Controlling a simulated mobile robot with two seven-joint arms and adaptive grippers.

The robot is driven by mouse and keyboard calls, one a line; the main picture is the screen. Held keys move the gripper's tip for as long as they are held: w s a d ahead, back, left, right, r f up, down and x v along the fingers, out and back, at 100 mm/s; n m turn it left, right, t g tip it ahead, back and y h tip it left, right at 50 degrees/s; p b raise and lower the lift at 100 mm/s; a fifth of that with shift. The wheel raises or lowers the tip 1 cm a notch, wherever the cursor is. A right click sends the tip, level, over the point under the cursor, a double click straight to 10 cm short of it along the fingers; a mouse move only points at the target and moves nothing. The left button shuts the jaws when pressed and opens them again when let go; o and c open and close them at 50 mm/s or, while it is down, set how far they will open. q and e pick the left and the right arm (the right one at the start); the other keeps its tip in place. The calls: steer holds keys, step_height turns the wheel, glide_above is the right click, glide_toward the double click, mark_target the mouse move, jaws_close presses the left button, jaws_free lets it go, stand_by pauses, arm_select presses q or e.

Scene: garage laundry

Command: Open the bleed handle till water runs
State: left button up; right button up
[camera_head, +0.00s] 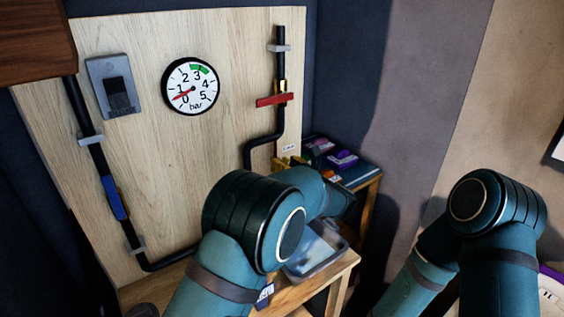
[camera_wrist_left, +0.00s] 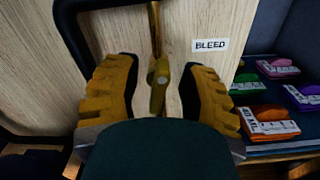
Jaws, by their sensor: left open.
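The bleed handle (camera_wrist_left: 159,88) is a small brass lever on a brass pipe, in the middle of the left wrist view. A BLEED label (camera_wrist_left: 210,45) is on the board to its right. My left gripper (camera_wrist_left: 158,98) is open, with one yellow finger on each side of the handle. Gaps show between the handle and both fingers. In the head view my left gripper (camera_head: 287,163) is mostly hidden behind my own arm, and so is the handle. I see no running water. My right arm shows at the right, its gripper out of view.
A round gauge (camera_head: 190,87) has its red needle low, near 1. A red handle (camera_head: 274,100) and a blue handle (camera_head: 115,198) sit on black pipes. A grey tray (camera_head: 325,258) stands on a wooden stand below. Coloured boxes (camera_wrist_left: 278,68) lie on a shelf at right.

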arm_select(q)
steer(key=v, duration=1)
steer(key=shift+r, duration=0.15)
